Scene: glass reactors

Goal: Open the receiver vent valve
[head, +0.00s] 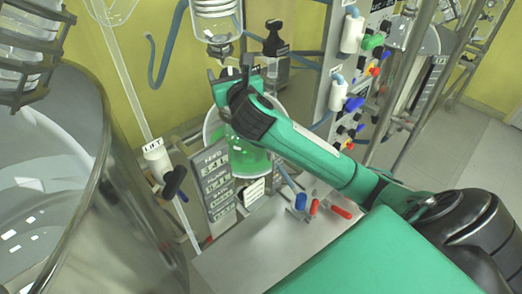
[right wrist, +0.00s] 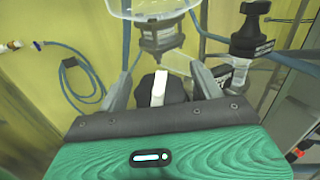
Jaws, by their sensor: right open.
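My right gripper (head: 231,72) reaches in above the round glass receiver (head: 267,159), which holds green liquid. In the right wrist view its two grey fingers (right wrist: 162,88) are apart, on either side of a black knob with a white bar (right wrist: 159,88). I cannot tell whether they touch it. A black-topped valve (head: 275,42) stands just behind and right of the gripper; it also shows in the right wrist view (right wrist: 247,38), outside the right finger. Its label is too small to read, so I cannot tell which is the receiver vent valve. My left gripper is out of view.
A glass vessel (head: 217,20) hangs above the gripper; its outlet (right wrist: 160,37) is close beyond the fingers. A large steel vessel (head: 130,215) stands at left, near a white LIFT valve (head: 157,160). A panel with coloured valves (head: 345,75) stands at right. Blue hoses run nearby.

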